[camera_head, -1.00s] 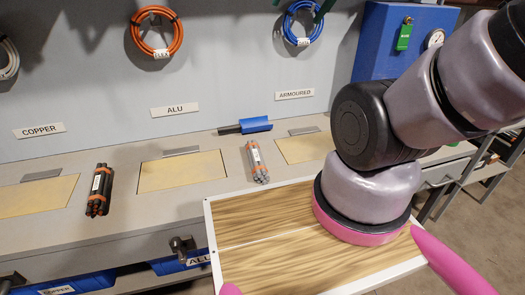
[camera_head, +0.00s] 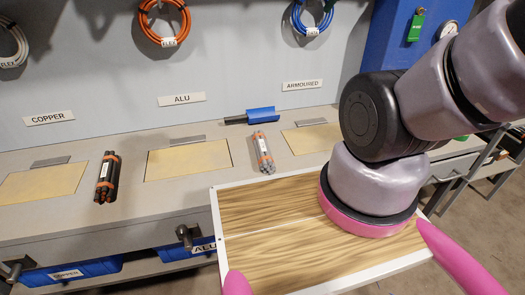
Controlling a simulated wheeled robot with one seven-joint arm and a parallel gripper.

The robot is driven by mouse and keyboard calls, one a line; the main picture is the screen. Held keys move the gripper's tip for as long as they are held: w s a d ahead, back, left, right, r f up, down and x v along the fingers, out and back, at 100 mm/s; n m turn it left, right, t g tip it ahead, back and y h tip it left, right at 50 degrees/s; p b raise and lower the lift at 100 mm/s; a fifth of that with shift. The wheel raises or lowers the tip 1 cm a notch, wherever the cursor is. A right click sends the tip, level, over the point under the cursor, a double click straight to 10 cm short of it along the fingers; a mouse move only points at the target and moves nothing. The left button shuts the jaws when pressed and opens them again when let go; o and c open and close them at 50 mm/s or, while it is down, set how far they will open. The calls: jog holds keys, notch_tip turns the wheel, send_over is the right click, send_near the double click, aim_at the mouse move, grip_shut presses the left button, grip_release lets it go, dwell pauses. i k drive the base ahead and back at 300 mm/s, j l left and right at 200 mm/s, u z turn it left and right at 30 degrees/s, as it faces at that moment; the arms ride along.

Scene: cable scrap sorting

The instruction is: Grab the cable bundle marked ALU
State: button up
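Two cable bundles lie on the bench (camera_head: 130,222). One is a dark bundle (camera_head: 107,177) with orange ties and a white tag, between the left and middle yellow pads. The other is a lighter grey bundle (camera_head: 262,152) with orange ties and a white tag, right of the middle pad. The writing on both tags is too small to read, so I cannot tell which is marked ALU. An ALU sign (camera_head: 182,98) is on the wall above the middle pad (camera_head: 188,160).
A blue-handled tool (camera_head: 262,116) lies at the bench's back. Blue bins labelled COPPER (camera_head: 70,271) and ALU (camera_head: 190,252) sit under the front edge. A white-rimmed wooden surface (camera_head: 265,215) fills the near middle, close to the grey bundle.

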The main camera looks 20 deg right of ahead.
aim_at(266, 162)
jog(key=k+l+z, duration=0.2)
jog(key=k, duration=0.45)
jog(key=j+z, duration=0.5)
jog(key=z, duration=0.15)
jog(key=j+z, duration=0.35)
jog(key=k+j, duration=0.1)
jog(key=j, duration=0.7)
jog(key=k+j, duration=0.15)
jog(key=j, duration=0.25)
jog(key=k+j, duration=0.1)
jog(key=j, duration=0.3)
